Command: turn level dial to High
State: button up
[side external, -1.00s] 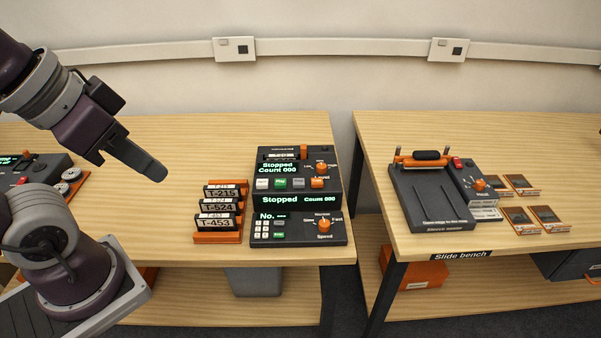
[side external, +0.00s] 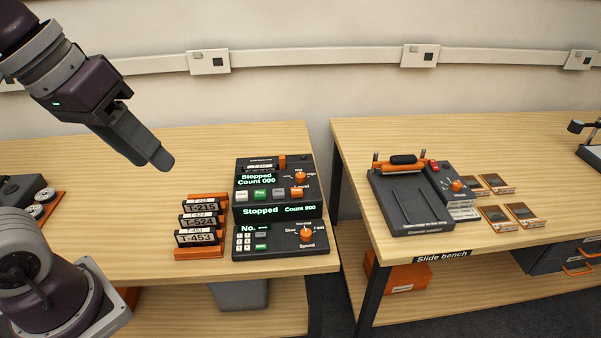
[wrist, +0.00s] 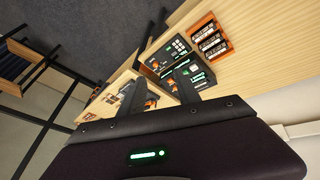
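The level dial (side external: 299,176) is an orange knob on the upper right of the dark control unit (side external: 242,196). Its white marks are too small to read for certain, and I cannot tell its setting. A second orange knob, the speed dial (side external: 306,233), is on the lower panel. The displays read "Stopped" and "Count 000". My gripper (side external: 163,163) is in the air left of the unit, above the bench, touching nothing. In the wrist view its two fingers (wrist: 158,90) are apart with nothing held, and one partly covers the unit (wrist: 168,52).
A rack of labelled cassettes (side external: 201,228) stands just left of the unit. The right bench holds a slide device (side external: 410,203) and several small orange-edged slides (side external: 520,213). A gap separates the benches. The wood behind the rack is clear (side external: 215,150).

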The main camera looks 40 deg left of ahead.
jog(key=shift+o, duration=0.2)
jog(key=w+a+r+n+g+h, duration=0.1)
jog(key=w+n, duration=0.5)
jog(key=w, duration=0.6)
jog(key=shift+w+a+r+n+h, duration=0.3)
jog(key=shift+a+r, duration=0.35)
jog(key=shift+a, duration=0.15)
jog(key=n+g+y, duration=0.3)
jog(key=n+g, duration=0.1)
jog(key=n, duration=0.6)
send_over(301, 175)
notch_tip(301, 175, down, 24)
jog(key=shift+r, duration=0.1)
notch_tip(301, 175, down, 7)
jog(key=shift+a+r, duration=0.1)
jog(key=shift+r, duration=0.05)
grip_shut()
